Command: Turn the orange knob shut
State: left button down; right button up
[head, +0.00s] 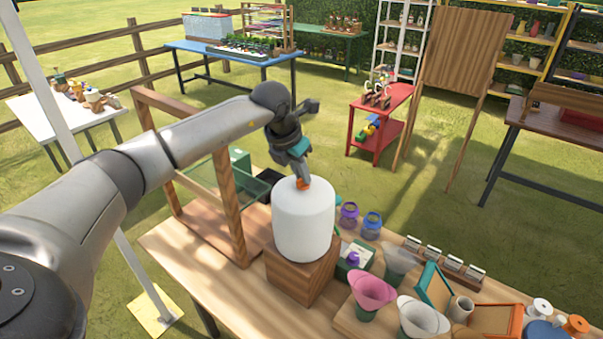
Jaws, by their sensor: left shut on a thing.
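The orange knob (303,186) sits on top of a white rounded tank (303,222). The tank stands upright on a wooden block (301,270) on the wooden table. My left gripper (301,179) reaches down from above and is shut on the knob. The fingers cover most of the knob, so only a small orange part shows and its turn angle cannot be told. My right gripper is not in view.
A wooden frame (231,200) stands left of the tank, close under my left arm. Purple jars (348,214), pink (372,289) and grey funnels, and spools crowd the table's right side.

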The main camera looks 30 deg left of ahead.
pick_arm(q)
jog(key=m+h+b, duration=0.1)
jog(key=m, duration=0.2)
jog(key=shift+w+a, duration=0.1)
jog(key=shift+a, duration=0.05)
jog(key=m+h+b, duration=0.1)
jog(key=m, duration=0.2)
jog(key=m+g+h, duration=0.1)
jog(key=m, duration=0.1)
jog(key=shift+w+a+r+m+g+b, duration=0.1)
jog(key=shift+m+g+b, duration=0.2)
jog(key=shift+m+b, duration=0.1)
jog(key=m, duration=0.2)
jog(key=m+g+b, duration=0.1)
jog(key=m, duration=0.1)
jog(key=shift+w+m+g+h, duration=0.15)
jog(key=shift+m+g+h, duration=0.15)
jog(key=shift+h, duration=0.1)
jog(key=shift+m+g+b, duration=0.6)
jog(key=shift+m, duration=1.5)
jog(key=c, duration=0.9)
grip_release()
jog(key=shift+r, duration=0.1)
